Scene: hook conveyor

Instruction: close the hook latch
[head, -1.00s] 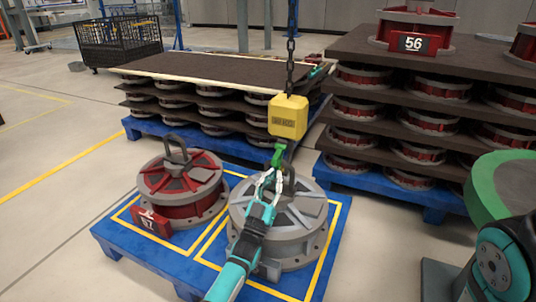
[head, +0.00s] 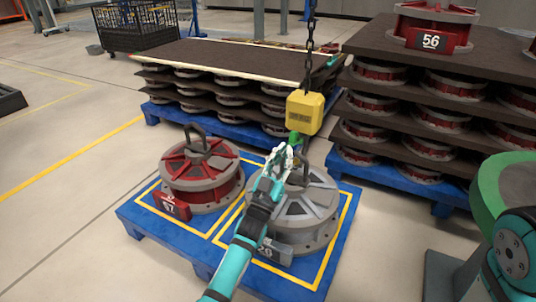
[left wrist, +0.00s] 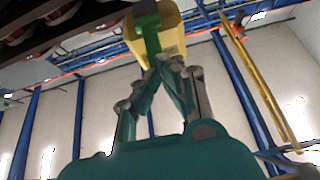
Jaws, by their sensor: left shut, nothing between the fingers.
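A yellow hook block (head: 304,112) hangs on a dark chain above the grey drum (head: 302,205). A green latch piece (head: 295,137) shows at its underside; the grey hook below it is mostly hidden behind my gripper. My left gripper (head: 284,152) is shut and empty, its tips at or just below the green piece; I cannot tell whether they touch. In the left wrist view my fingers (left wrist: 168,66) come together just under the green piece (left wrist: 147,32), with the yellow block (left wrist: 165,35) behind it. My right gripper is out of view.
A red drum (head: 200,172) stands beside the grey drum on a blue pallet (head: 150,225). Stacked layers of drums (head: 410,115) stand at the back right, and a lower brown-topped stack (head: 225,62) at the back left.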

